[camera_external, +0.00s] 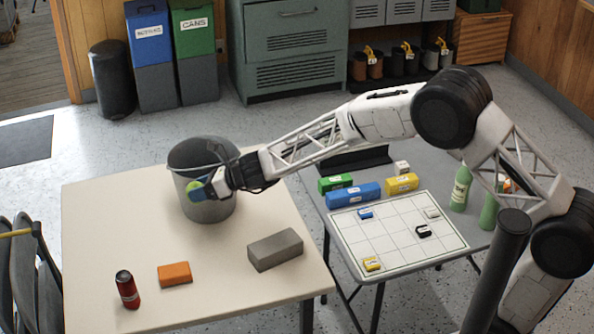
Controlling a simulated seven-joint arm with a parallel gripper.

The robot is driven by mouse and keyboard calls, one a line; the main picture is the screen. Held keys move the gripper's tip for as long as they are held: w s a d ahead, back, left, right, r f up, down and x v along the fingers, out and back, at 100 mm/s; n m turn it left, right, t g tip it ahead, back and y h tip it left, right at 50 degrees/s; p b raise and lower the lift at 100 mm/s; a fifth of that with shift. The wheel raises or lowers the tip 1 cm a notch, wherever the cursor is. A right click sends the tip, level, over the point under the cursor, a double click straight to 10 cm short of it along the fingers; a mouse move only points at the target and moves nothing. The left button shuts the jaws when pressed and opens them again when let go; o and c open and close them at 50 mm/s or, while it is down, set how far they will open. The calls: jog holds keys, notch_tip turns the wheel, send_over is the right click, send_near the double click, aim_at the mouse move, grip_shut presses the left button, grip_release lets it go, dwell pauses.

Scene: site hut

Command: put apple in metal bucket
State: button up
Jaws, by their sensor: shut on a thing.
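The metal bucket (208,211) stands upright on the cream table, its dark open mouth facing up. A blue patch shows at the fingertips. The gripper and apple appear in front of the bucket's near wall, below the rim in the picture. I cannot tell whether they touch the wall. The inside of the bucket is mostly dark.
A grey table at right holds a white grid board (395,240), coloured blocks and green bottles (461,188). The cream table's left side is clear.

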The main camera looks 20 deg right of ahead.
aim_at(198, 185)
jog(key=shift+a+r+m+t+h, duration=0.1)
jog(key=shift+r+m+t+h, duration=0.2)
jog(key=shift+r+m+t, duration=0.65)
jog(key=shift+a+r+m+t+h, duration=0.1)
jog(key=shift+r+m+t+h, duration=0.2)
jog(key=shift+r, duration=1.1)
jog(key=shift+s+d+r+m+t+h, duration=0.15)
jog(key=shift+r+m+t+h, duration=0.35)
jog(key=shift+r, duration=0.55)
jog(key=shift+s+d+r+m+t+h, duration=0.1)
jog(key=shift+r+m+t+h, duration=0.2)
jog(key=shift+r+m+t, duration=0.55)
jog(key=shift+s+d+r+m+t+h, duration=0.1)
jog(key=shift+r+m+t+h, duration=0.1)
jog(key=shift+r, duration=0.3)
jog(key=shift+s+d+r+m+t+h, duration=0.1)
jog(key=shift+d+r+m+h, duration=0.1)
jog(key=shift+r, duration=0.35)
jog(key=shift+d+r+m+t+h, duration=0.1)
jog(key=shift+r+m+h, duration=0.1)
jog(key=shift+r, duration=0.3)
